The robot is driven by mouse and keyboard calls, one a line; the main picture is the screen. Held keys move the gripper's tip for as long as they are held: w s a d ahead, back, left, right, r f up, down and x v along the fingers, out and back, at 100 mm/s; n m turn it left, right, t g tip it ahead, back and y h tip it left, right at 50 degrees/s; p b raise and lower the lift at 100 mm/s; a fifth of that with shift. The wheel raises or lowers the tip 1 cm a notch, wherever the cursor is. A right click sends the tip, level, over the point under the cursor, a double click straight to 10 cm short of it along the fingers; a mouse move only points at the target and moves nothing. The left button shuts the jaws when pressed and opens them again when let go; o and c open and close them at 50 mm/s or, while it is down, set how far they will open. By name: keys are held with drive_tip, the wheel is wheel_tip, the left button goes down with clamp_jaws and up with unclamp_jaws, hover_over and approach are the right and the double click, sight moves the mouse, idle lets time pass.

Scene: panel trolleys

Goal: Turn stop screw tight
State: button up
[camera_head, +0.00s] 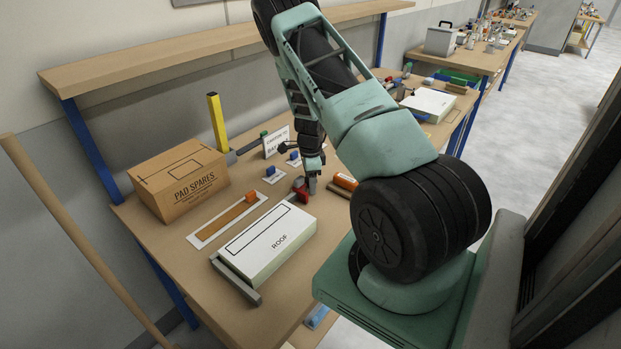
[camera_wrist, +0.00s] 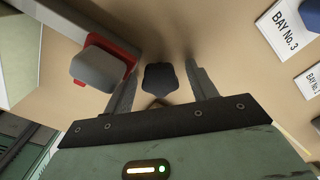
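A red bracket with a grey rounded knob (camera_wrist: 97,68), which looks like the stop screw, shows left of my fingers in the wrist view. In the head view the red bracket (camera_head: 301,189) sits by the far right corner of the white ROOF panel (camera_head: 268,240). My gripper (camera_wrist: 162,88) is open, with its two fingers apart. A dark rounded piece (camera_wrist: 160,78) shows between them; I cannot tell what it is or whether the fingers touch it. The grey knob is outside the fingers. In the head view my gripper (camera_head: 313,166) is low over the bench beside the bracket.
An orange cylinder (camera_head: 345,181) lies right of my gripper. Small blue blocks (camera_head: 270,171) and a white sign (camera_head: 276,142) stand behind it. A PAD SPARES carton (camera_head: 180,181) and an upright yellow bar (camera_head: 217,122) are at left. A grey bar (camera_head: 236,281) edges the panel's near end.

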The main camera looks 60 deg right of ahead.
wheel_tip(320, 180, up, 7)
drive_tip(key=p, duration=0.5)
idle(0.4)
